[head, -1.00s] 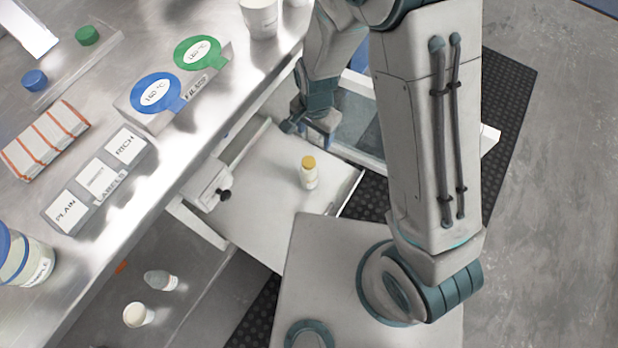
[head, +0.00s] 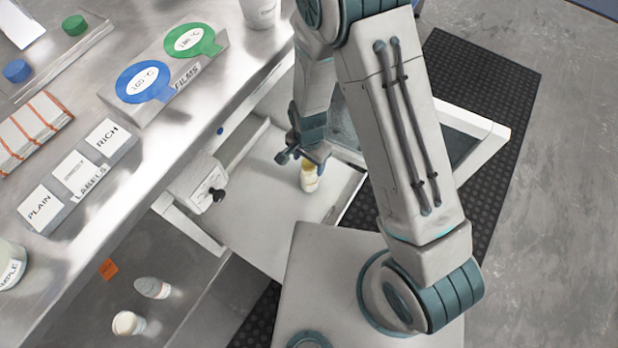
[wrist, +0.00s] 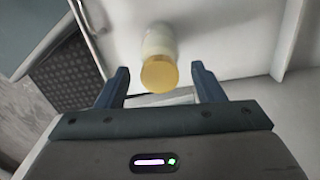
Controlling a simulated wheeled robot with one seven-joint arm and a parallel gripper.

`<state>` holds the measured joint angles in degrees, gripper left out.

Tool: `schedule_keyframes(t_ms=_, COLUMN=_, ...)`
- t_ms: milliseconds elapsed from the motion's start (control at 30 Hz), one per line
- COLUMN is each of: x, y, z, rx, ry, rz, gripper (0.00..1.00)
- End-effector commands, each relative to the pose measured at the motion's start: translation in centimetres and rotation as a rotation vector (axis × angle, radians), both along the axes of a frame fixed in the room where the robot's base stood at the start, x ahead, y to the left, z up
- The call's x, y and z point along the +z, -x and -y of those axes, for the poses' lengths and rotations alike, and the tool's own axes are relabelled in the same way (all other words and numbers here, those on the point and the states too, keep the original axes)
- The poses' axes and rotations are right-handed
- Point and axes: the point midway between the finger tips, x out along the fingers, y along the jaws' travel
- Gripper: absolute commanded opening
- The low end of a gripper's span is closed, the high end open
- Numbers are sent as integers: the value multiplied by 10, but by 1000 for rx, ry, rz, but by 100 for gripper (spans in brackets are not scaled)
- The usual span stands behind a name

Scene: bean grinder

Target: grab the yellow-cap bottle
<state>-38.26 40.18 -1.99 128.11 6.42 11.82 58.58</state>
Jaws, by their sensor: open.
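The yellow-cap bottle (head: 309,180) stands upright in the open white drawer (head: 262,215). In the head view its cap is partly hidden by my gripper (head: 303,160), which is right above it. In the wrist view the bottle's yellow cap (wrist: 159,75) and pale body (wrist: 159,40) lie between and just beyond the fingertips of my gripper (wrist: 158,80). My gripper is open, with one finger on each side of the cap and a gap visible on both sides.
The drawer walls (wrist: 290,40) rise near the bottle. Two other containers (head: 128,323) (head: 152,288) stand on a lower surface at the lower left.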

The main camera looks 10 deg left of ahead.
Motion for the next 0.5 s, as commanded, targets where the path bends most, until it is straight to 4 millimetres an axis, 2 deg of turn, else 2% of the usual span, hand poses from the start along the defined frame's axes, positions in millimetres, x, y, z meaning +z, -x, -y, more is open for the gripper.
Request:
schedule_keyframes(t_ms=33, x=-11, y=0, z=1, rx=-2, ry=1, rz=-2, gripper=62)
schedule_keyframes(t_ms=100, x=-16, y=-1, z=1, rx=-2, ry=1, rz=0, gripper=62)
schedule_keyframes(t_ms=300, x=-15, y=-1, z=1, rx=-2, ry=0, rz=1, gripper=62)
schedule_keyframes(t_ms=333, x=-15, y=-1, z=1, rx=-2, ry=0, rz=1, gripper=59)
schedule_keyframes(t_ms=500, x=-15, y=-1, z=1, rx=-2, ry=0, rz=1, gripper=12)
